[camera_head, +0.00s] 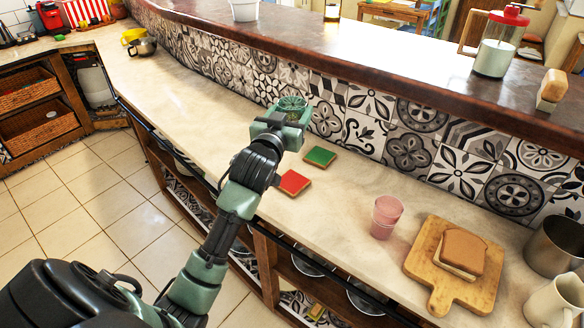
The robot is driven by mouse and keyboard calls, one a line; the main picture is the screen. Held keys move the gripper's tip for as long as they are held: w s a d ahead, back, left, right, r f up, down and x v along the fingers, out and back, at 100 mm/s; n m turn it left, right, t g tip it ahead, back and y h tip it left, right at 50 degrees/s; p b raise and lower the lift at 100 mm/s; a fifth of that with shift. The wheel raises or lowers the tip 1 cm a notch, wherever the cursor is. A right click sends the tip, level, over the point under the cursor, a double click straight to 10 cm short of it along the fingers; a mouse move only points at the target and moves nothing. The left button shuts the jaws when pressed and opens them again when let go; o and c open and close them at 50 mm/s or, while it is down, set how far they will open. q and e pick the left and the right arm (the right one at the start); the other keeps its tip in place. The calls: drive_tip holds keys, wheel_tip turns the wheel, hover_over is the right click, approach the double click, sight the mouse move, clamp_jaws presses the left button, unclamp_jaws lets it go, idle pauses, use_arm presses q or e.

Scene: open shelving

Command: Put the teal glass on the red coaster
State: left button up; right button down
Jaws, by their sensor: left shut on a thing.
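My left gripper (276,125) is over the counter, near the tiled wall, shut on the teal glass (292,104). Only the upper part of the glass shows; the gripper hides the rest, so I cannot tell whether its base touches the counter. The red coaster (293,182) lies flat and empty on the counter, nearer the front edge and below the gripper in the picture. A green coaster (320,156) lies flat and empty just behind it to the right. My right gripper is not in view.
A pink glass (386,216) stands to the right of the coasters. A wooden board (425,247) with a sandwich (462,251), a metal pot (556,246) and a cream mug (554,303) are further right. The counter to the left (190,90) is clear.

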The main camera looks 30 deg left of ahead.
use_arm(q)
wheel_tip(320, 180, down, 15)
drive_tip(key=shift+f, duration=0.3)
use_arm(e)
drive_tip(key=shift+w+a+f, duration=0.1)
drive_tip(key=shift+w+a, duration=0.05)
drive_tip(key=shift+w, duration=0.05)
use_arm(q)
drive_tip(key=shift+f, duration=0.15)
drive_tip(key=o, duration=1.7)
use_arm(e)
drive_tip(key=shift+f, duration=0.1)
